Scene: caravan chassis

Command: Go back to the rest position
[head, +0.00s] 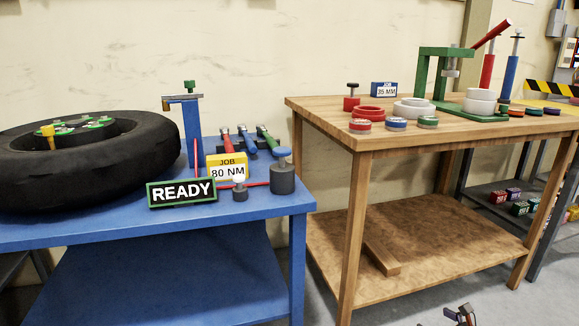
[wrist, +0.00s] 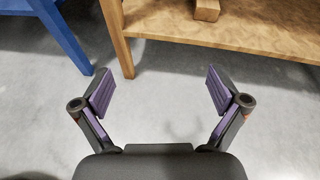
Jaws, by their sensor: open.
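My gripper (wrist: 160,92) shows in the wrist view with its two purple-padded fingers spread wide apart. It is open and nothing is between the fingers. It hangs over bare grey floor in front of the two tables. In the head view only a small part of my gripper (head: 462,315) shows at the bottom edge, right of the middle. The rest of it is cut off by the frame.
A blue table (head: 255,205) at left bears a tyre (head: 60,180), a READY sign (head: 181,192) and tools. A wooden table (head: 330,115) at right bears rings and a green press (head: 426,75); a block (head: 382,258) lies on its lower shelf. Floor (wrist: 170,65) in front is clear.

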